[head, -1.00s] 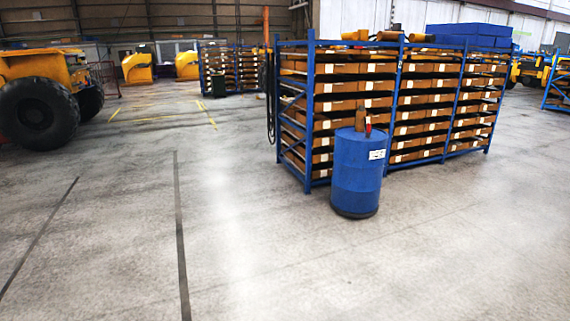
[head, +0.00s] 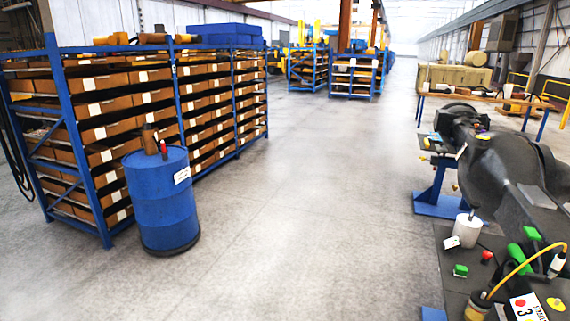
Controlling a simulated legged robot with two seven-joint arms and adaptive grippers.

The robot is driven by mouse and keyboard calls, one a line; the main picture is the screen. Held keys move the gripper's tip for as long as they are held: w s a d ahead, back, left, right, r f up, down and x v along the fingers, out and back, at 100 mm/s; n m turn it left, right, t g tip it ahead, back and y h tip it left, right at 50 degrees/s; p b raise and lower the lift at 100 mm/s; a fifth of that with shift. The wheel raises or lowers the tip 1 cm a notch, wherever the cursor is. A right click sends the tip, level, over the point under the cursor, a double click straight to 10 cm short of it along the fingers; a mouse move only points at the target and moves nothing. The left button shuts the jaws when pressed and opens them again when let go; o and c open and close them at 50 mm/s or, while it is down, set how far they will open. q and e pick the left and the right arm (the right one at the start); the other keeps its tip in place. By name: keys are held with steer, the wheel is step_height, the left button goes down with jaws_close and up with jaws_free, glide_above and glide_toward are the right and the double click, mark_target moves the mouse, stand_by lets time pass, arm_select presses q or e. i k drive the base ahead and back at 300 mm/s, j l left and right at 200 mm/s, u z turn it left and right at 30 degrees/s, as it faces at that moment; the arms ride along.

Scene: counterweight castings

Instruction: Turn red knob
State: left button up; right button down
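A small red knob (head: 487,257) sits on a dark bench top (head: 478,278) at the lower right of the head view. A green block (head: 460,271) is to its left and a white cylinder (head: 467,230) stands behind it. A small red item (head: 163,148) also shows on top of the blue barrel (head: 162,205), beside a brown object; I cannot tell what it is. Neither of my grippers is in view.
A blue shelf rack (head: 110,105) with brown boxes stands behind the barrel at left. Large dark castings (head: 500,165) and a yellow cable (head: 520,266) are at the right. The grey floor (head: 310,200) between is clear, with more racks (head: 352,76) far back.

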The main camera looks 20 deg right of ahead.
mark_target(487, 255)
steer(key=i+l+z, duration=0.2)
steer(key=i+z, duration=0.25)
steer(key=i+l+z, duration=0.15)
steer(key=z, duration=0.35)
steer(key=i+j+z, duration=0.1)
steer(key=i+z, duration=0.35)
steer(key=i+j+z, duration=0.2)
steer(key=i+z, duration=0.15)
steer(key=z, duration=0.15)
steer(key=i+j+z, duration=0.3)
steer(key=z, duration=0.15)
